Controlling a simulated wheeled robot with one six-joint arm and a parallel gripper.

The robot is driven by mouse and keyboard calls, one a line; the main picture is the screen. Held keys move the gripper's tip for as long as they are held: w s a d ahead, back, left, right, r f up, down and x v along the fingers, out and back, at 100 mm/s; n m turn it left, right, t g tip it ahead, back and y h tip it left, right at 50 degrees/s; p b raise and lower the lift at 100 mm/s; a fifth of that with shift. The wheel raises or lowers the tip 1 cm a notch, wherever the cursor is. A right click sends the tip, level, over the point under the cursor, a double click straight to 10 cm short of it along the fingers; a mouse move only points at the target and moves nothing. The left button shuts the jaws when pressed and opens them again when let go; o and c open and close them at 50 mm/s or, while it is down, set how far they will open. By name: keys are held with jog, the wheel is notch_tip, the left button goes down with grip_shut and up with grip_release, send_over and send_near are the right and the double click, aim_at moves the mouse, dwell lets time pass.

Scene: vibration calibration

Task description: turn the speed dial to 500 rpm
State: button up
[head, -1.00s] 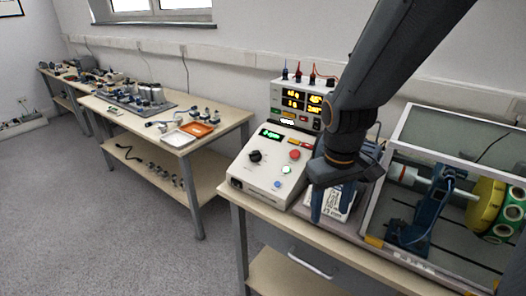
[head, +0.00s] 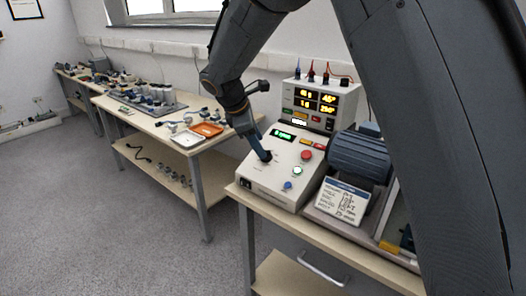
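The control box (head: 275,184) stands on the near bench, with a sloped light panel. Its small green display (head: 283,135) is lit, but I cannot read it surely. My gripper (head: 266,157) points down at the left part of the panel, with its blue fingers at the black speed dial. The fingers cover most of the dial, and whether they are closed around it I cannot tell. A red button (head: 306,155), a pale green-ringed button (head: 297,170) and a blue button (head: 287,185) sit to the right of the gripper.
A readout unit (head: 320,105) with yellow digits and several leads on top stands behind the box. A motor (head: 358,158) and a printed card (head: 342,200) stand to the right. A second bench (head: 150,122) holds parts and trays. My arm hides the right side.

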jog(key=x, duration=0.5)
jog(key=shift+p, duration=0.3)
jog(key=c, duration=1)
